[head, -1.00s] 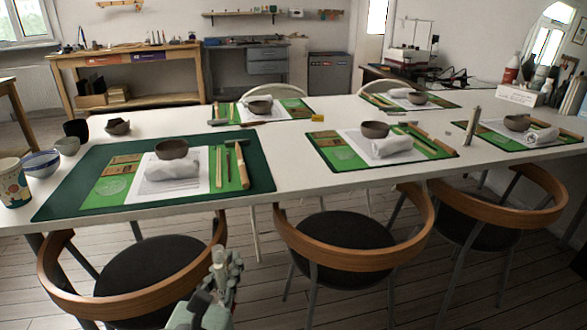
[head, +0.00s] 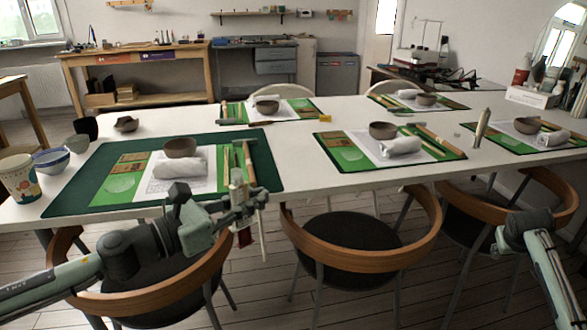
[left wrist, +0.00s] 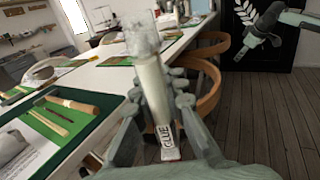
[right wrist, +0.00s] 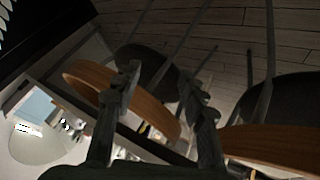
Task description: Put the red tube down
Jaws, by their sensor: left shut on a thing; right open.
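My left gripper (head: 243,205) is in front of the near table edge, by the front right corner of the dark green mat (head: 110,205). It is shut on a tube (left wrist: 155,90). In the left wrist view the tube is pale, marked GLUE, with a translucent far end and a little red at its near end. In the head view a red part of the tube (head: 245,237) hangs below the fingers, clear of the table. My right gripper (right wrist: 160,105) is open and empty, below the table beside the chairs; its fingertips are unclear in the head view.
The long white table (head: 300,165) has a bare strip between the near mat and the second green mat (head: 340,155). A clay bowl (head: 180,147), a rolled cloth and wooden tools lie on the near mat. Chairs (head: 350,245) stand along the near edge. A patterned cup (head: 18,178) stands far left.

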